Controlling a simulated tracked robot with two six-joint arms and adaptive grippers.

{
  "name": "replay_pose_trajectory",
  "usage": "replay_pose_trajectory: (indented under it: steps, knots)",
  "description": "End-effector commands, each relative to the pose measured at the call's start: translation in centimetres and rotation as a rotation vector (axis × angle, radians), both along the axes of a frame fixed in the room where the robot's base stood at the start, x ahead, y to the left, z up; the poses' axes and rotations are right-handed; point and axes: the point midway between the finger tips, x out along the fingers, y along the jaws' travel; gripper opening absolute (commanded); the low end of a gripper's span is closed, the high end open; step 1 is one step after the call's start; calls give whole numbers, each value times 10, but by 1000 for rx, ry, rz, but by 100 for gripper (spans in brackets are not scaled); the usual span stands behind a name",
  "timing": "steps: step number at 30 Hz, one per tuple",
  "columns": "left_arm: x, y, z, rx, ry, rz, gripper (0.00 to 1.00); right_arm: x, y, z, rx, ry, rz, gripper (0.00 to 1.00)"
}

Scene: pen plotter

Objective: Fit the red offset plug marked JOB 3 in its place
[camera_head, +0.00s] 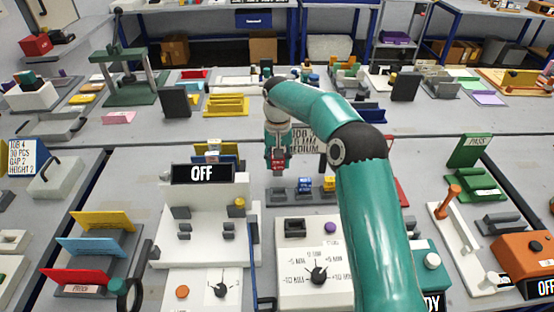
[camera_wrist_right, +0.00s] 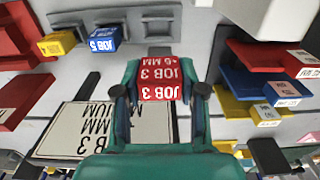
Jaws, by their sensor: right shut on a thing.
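My right gripper (camera_head: 278,152) is shut on the red plug marked JOB 3 (camera_head: 278,162), near the middle of the head view. In the right wrist view the red plug (camera_wrist_right: 160,78) sits between the two fingertips (camera_wrist_right: 160,92), its "JOB 3" and "6 MM" lettering upside down. The plug is close to a grey rack (camera_head: 276,196) that holds a blue plug (camera_head: 305,184) and a yellow plug (camera_head: 329,184). The rack's left position looks empty in the head view. I cannot tell the exact gap between plug and rack. My left gripper is not in view.
A white machine with an OFF sign (camera_head: 203,174) stands to the left of the rack. A white dial panel (camera_head: 316,265) is in front of it. A JOB 3 card (camera_wrist_right: 85,130) stands behind the gripper.

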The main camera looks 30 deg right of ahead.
Motion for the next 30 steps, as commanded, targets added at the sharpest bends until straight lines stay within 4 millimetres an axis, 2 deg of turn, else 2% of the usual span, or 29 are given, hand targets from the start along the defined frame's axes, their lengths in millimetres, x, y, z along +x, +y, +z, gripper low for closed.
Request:
replay_pose_trajectory:
  steps: [1,12,21,30]
  knots:
    - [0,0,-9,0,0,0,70,-1,-1,-10,0,0,-1,6]
    - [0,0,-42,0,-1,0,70,-3,-4,-47,0,0,-7,6]
    - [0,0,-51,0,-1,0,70,-3,-4,-65,0,0,-8,6]
    - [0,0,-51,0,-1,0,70,-3,-4,-67,0,0,-8,6]
